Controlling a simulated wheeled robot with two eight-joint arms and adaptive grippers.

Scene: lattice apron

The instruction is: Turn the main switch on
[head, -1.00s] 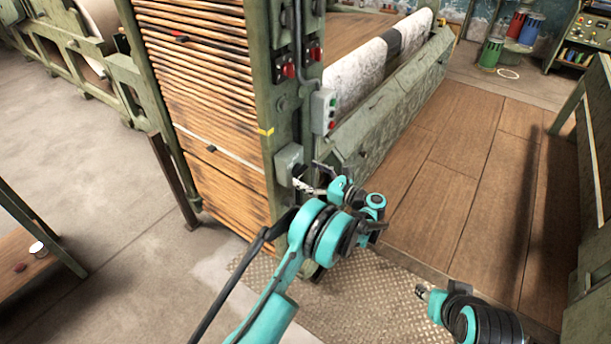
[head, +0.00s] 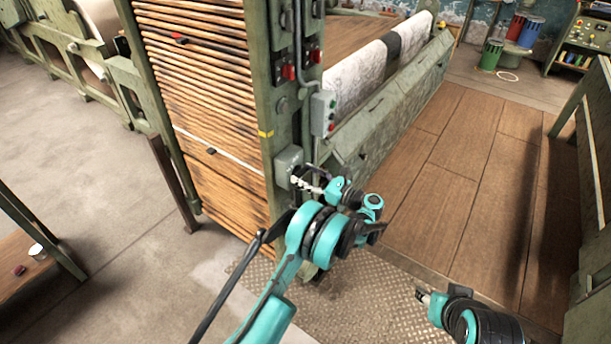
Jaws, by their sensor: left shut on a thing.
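A grey switch box (head: 288,166) is mounted low on the green machine post, and I take it to be the main switch. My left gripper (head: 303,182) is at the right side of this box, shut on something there. The held part looks like the switch's handle, but the fingers and wrist hide it, so its position cannot be read. My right gripper (head: 421,294) is low at the right, well away from the box. Its fingers are too small and turned to read.
Above is a grey button box (head: 323,113) with red and green buttons, and red switches (head: 289,72) on the post. Wooden slats (head: 205,90) fill the machine's left side. A green trough (head: 395,105) runs behind. Wooden floor (head: 470,160) lies clear at right.

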